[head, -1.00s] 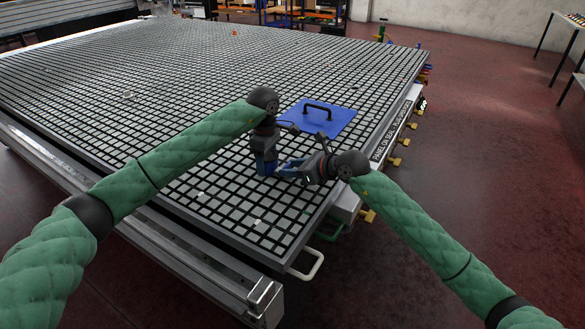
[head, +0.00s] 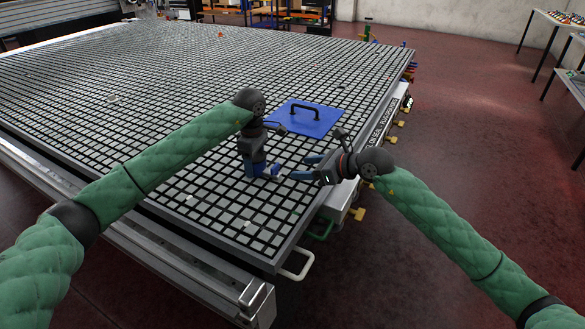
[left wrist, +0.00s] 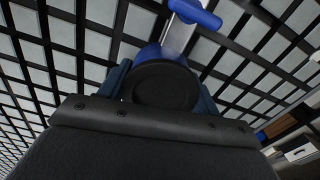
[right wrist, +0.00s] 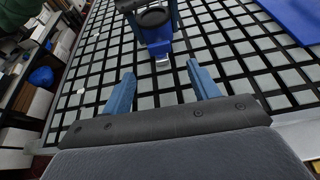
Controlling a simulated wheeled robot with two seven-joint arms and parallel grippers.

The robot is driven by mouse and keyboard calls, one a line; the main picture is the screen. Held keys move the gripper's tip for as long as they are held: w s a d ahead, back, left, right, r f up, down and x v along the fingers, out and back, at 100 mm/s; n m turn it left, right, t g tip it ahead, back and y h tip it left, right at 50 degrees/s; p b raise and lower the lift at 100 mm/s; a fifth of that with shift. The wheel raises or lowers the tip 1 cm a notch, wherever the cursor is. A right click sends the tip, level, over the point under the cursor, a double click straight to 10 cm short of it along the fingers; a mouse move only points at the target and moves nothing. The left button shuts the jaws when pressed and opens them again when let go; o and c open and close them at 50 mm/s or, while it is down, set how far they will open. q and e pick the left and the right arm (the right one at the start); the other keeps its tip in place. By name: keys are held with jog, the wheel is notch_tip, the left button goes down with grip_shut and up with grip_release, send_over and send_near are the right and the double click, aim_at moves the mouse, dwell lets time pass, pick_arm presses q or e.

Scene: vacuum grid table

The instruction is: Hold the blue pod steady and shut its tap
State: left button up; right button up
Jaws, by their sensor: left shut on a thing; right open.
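The blue pod (left wrist: 150,54) has a round black top (left wrist: 160,86). A pale metallic spout leads from it to a blue tap handle (left wrist: 195,13), which lies across the spout in the left wrist view. My left gripper (head: 262,174) is shut on the pod from above, hiding most of its body. In the right wrist view the pod (right wrist: 157,42) stands on the grid beyond my right fingers. My right gripper (right wrist: 162,72) is open and empty, its fingers pointing towards the pod's tap side, apart from it.
The vacuum grid table (head: 215,209) is largely bare around the pod. A flat blue plate with a black handle (head: 304,120) lies behind the grippers. The table's right edge, with yellow knobs (head: 357,214) along it, runs close beneath my right arm.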

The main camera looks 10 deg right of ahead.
jog(key=shift+v, duration=1.5)
pick_arm(q)
jog(key=o, duration=1.3)
jog(key=shift+c, duration=0.2)
